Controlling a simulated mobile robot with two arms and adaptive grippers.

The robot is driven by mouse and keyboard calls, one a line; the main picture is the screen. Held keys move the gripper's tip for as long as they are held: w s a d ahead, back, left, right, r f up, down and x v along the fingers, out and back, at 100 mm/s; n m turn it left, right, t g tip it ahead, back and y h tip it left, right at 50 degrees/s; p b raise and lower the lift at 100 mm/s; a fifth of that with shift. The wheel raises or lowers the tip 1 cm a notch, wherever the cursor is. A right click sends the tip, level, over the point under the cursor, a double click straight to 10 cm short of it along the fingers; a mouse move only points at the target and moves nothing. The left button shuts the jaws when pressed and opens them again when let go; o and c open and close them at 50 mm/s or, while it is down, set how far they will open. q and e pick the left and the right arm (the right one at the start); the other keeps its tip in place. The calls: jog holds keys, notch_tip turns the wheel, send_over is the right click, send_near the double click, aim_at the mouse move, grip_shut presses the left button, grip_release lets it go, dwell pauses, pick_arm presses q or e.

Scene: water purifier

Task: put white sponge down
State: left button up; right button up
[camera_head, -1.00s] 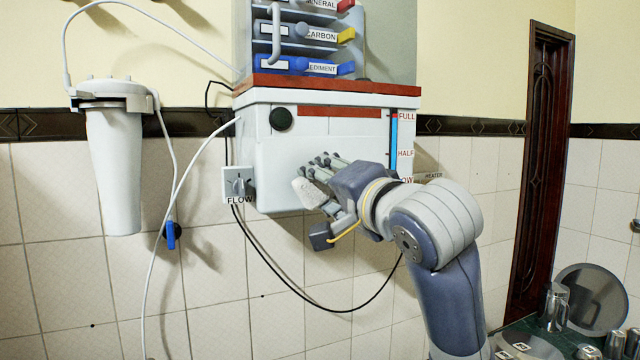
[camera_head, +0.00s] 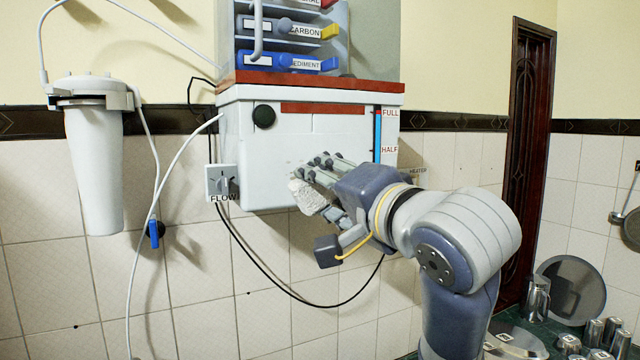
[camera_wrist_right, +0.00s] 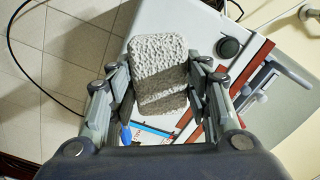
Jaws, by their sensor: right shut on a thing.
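The white sponge (camera_head: 307,197) is a pale, porous block held between the fingers of my right gripper (camera_head: 322,182), in front of the lower front of the white purifier box (camera_head: 290,150). In the right wrist view the sponge (camera_wrist_right: 160,75) fills the space between the two fingers, and my right gripper (camera_wrist_right: 160,95) is shut on it from both sides. The sponge is clear of any counter. I cannot tell whether it touches the box. My left gripper does not show.
A white filter housing (camera_head: 95,170) hangs on the wall at the left, with hoses. The flow switch (camera_head: 221,182) and a black cable are near the box. At the lower right, a green counter holds a round metal plate (camera_head: 571,288), a jug (camera_head: 536,298) and several metal cups.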

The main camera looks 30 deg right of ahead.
jog(key=shift+s, duration=0.2)
dwell(0.6)
jog(key=w+a+f+y+b, duration=0.15)
jog(key=w+f, duration=0.25)
jog(key=f, duration=0.8)
jog(key=w+a+f+h+b, duration=0.1)
jog(key=w+a+f+b, duration=0.15)
jog(key=f, duration=0.95)
jog(key=s+a+f+b, duration=0.1)
jog(key=s+f, duration=0.4)
jog(key=f, duration=0.6)
jog(key=s+a+f+b, duration=0.1)
jog(key=s+a+f, duration=0.2)
jog(key=f, duration=0.8)
jog(key=s, duration=0.2)
jog(key=shift+s+a+f+n, duration=0.2)
jog(key=shift+s+f+n, duration=0.1)
jog(key=shift+s, duration=0.1)
jog(key=shift+y, duration=0.25)
